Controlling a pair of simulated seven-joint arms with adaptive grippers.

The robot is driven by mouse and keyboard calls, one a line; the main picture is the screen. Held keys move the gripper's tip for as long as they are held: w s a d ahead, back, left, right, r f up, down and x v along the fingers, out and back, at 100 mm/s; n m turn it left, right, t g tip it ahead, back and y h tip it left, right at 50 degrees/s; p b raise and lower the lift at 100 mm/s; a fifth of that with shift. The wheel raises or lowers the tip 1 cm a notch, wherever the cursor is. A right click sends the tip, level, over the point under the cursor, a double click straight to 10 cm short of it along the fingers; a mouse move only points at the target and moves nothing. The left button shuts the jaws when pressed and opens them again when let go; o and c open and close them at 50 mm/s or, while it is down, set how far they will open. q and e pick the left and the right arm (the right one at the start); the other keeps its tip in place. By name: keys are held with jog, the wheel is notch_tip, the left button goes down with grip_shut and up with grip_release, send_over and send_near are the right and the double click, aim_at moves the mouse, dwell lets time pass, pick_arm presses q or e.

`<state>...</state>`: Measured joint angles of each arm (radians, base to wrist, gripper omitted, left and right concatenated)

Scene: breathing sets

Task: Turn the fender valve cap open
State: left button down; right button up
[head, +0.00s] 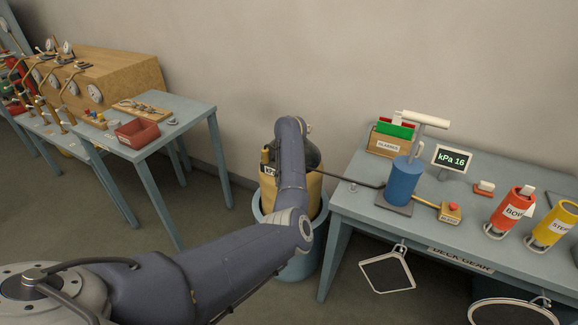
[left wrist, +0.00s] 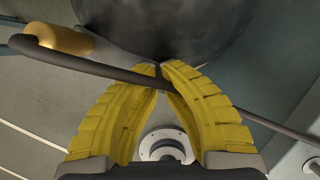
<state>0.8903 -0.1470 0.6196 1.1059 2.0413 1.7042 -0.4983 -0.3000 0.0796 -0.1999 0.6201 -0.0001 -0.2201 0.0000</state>
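In the head view my left arm reaches to a tan fender (head: 313,187) standing in a blue-grey tub (head: 302,262); the arm covers much of the fender and I cannot make out the gripper there. In the left wrist view my left gripper (left wrist: 161,68) has its two yellow fingertips together, below a large dark rounded surface (left wrist: 165,25). A dark hose or rod (left wrist: 95,66) crosses at the fingers; I cannot tell whether it is pinched. A brass-coloured cylinder (left wrist: 62,38) lies at upper left, apart from the fingertips. I cannot identify the valve cap for certain. My right gripper is not in view.
A dark hose (head: 345,178) runs from the fender to a blue pump (head: 403,181) on the right table (head: 365,205). A gauge reads kPa 16 (head: 452,160). Red (head: 510,208) and yellow (head: 552,226) containers stand farther right. Another table (head: 190,112) stands left.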

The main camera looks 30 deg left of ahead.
pick_arm(q)
jog(key=n+y, duration=0.1)
jog(key=n, duration=0.2)
jog(key=n+g, duration=0.1)
jog(key=n, duration=0.2)
jog(key=shift+r+g+y, duration=0.1)
jog(key=shift+g+y, duration=0.2)
jog(key=shift+y, duration=0.1)
jog(key=n+g, duration=0.1)
jog(key=n, duration=0.1)
jog(key=n+g, duration=0.1)
jog(key=n, duration=0.2)
jog(key=shift+a+n+y, duration=0.1)
jog(key=shift+n+y, duration=0.2)
jog(key=c, duration=1)
grip_release()
jog(key=shift+c, duration=0.2)
